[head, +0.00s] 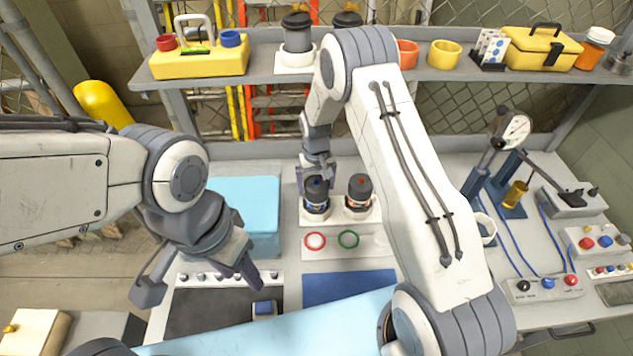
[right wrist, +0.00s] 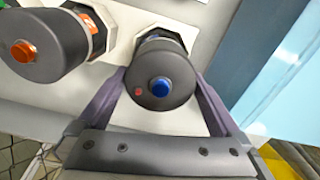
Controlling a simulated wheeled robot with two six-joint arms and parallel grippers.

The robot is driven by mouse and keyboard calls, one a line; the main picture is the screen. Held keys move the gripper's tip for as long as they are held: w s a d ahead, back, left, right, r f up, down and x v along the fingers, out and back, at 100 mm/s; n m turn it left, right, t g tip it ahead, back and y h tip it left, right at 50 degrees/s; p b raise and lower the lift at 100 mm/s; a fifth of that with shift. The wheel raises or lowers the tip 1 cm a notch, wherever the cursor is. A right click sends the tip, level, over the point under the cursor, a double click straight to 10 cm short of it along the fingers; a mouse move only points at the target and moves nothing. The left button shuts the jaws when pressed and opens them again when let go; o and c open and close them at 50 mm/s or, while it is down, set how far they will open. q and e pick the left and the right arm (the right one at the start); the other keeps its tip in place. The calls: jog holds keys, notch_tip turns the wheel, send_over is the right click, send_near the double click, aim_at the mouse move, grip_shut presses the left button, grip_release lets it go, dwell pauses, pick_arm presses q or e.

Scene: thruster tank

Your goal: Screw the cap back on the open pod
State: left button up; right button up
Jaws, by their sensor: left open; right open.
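Two dark-topped pods stand side by side in a white holder (head: 345,217) on the bench. The left pod (head: 316,205) has a blue button on its dark top (right wrist: 162,91); the right pod (head: 359,192) has an orange button and also shows in the right wrist view (right wrist: 45,48). I cannot tell whether either top is loose. My right gripper (head: 318,183) is over the blue-button pod, with its open fingers on either side of the dark top, not visibly closed on it. My left gripper (head: 200,283) is open and empty over the front left of the bench.
A blue block (head: 247,205) stands left. More canisters (head: 297,35) and a yellow toolbox (head: 542,47) sit on the shelf. A gauge stand (head: 515,130) and button boxes stand right.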

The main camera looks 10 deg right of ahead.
jog(key=c, duration=1)
jog(key=shift+o, duration=0.2)
jog(key=m, duration=0.5)
jog(key=shift+b, duration=0.4)
jog(key=m, duration=0.5)
jog(key=shift+a, duration=0.1)
jog(key=o, duration=1)
jog(key=shift+c, duration=0.2)
